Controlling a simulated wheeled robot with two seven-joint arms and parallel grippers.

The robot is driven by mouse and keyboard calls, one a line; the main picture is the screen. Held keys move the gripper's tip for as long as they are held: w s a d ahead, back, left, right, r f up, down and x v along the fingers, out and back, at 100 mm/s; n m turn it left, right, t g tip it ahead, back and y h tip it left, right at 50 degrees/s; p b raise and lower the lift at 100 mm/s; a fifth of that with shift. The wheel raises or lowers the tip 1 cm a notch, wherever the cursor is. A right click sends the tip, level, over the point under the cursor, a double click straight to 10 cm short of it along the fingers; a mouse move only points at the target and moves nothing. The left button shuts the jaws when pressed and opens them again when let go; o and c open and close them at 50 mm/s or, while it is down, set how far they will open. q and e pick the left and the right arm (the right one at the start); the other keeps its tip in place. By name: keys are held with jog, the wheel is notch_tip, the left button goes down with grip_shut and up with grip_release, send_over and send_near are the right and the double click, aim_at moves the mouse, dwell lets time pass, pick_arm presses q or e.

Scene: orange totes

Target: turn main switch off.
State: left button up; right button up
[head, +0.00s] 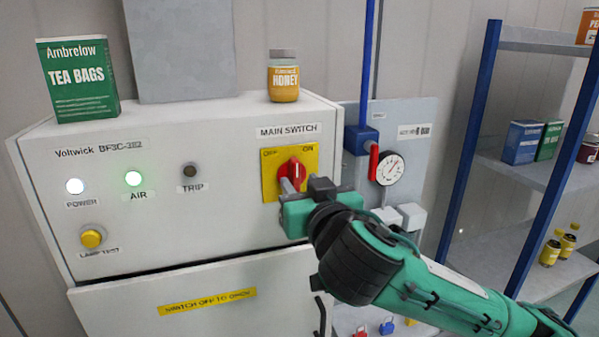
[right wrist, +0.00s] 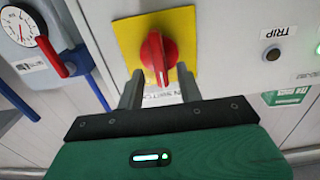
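The main switch is a red rotary knob (head: 291,171) on a yellow plate (head: 269,182), marked OFF at left and ON at right. It is on the front of a white cabinet (head: 180,205). The knob stands close to upright; I cannot tell its exact setting. My right gripper (head: 294,186) is in front of it. In the right wrist view, the gripper (right wrist: 160,79) is open, with one finger on each side of the red knob (right wrist: 157,52) and gaps visible between. Whether the fingertips reach past the knob's face is unclear. My left gripper is not in view.
The POWER lamp (head: 75,186) and green AIR lamp (head: 133,178) are lit; the TRIP lamp (head: 190,170) is dark. A tea box (head: 78,85) and honey jar (head: 284,80) stand on the cabinet. A gauge (head: 391,169) and blue-post shelving (head: 467,150) are at right.

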jog(key=shift+x, duration=0.95)
jog(key=shift+c, duration=0.3)
grip_shut()
